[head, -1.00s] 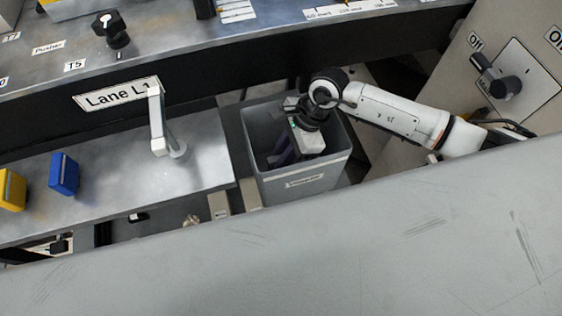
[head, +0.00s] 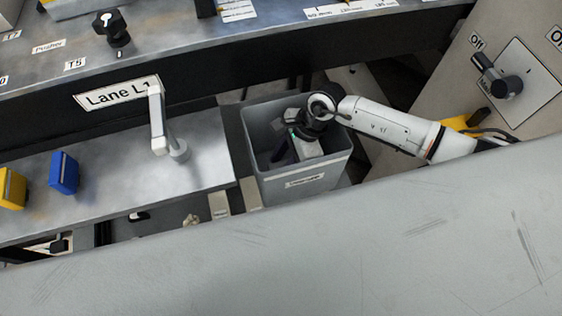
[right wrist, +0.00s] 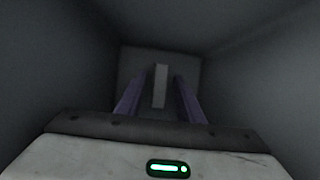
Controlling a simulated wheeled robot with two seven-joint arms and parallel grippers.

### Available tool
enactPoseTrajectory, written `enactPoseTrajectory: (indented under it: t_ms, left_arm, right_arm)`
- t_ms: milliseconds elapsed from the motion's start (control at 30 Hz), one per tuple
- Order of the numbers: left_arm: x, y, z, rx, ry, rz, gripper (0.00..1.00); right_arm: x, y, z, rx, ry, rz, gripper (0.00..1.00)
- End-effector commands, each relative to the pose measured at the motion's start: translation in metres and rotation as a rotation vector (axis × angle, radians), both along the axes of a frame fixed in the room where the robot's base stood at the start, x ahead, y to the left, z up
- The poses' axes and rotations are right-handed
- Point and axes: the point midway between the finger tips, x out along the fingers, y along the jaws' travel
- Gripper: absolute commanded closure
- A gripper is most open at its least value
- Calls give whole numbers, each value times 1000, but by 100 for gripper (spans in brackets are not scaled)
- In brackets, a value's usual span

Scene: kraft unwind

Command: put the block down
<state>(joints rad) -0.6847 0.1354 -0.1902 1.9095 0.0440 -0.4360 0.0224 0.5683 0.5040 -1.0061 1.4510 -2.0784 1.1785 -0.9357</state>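A pale, narrow block (right wrist: 160,86) shows in the right wrist view, between and beyond the two purple fingers of my right gripper (right wrist: 160,98). A dark gap separates the block from each finger, so the gripper is open around it and not clamped on it. The block appears against the floor of the grey bin (head: 307,181); I cannot tell whether it rests there. In the head view my right gripper (head: 283,155) points down inside the bin, and the bin wall and gripper hide the block. My left gripper is not in view.
The bin walls enclose my right gripper closely. A metal shelf (head: 110,195) with blue (head: 63,173) and yellow (head: 12,188) blocks lies left of the bin. A panel with a black rotary switch (head: 503,84) stands at the right. A broad grey surface (head: 300,250) fills the foreground.

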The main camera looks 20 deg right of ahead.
Motion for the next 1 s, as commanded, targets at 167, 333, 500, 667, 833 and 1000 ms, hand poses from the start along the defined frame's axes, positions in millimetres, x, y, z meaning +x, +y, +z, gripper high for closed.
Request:
enactPoseTrajectory:
  t_ms: [167, 333, 500, 667, 833, 1000]
  left_arm:
    - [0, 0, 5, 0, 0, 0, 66]
    - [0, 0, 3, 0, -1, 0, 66]
    - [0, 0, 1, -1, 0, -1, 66]
    - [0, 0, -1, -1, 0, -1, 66]
    - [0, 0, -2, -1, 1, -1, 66]
    - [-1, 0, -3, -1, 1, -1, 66]
  right_arm:
    - [0, 0, 6, 1, 0, 0, 66]
    - [1, -12, 30, 0, -4, 1, 66]
    - [2, -27, 65, -1, -4, 0, 66]
    - [2, -38, 92, -1, -3, 0, 66]
    - [2, -44, 109, 0, -1, 0, 66]
    - [1, -46, 114, 1, 1, 0, 66]
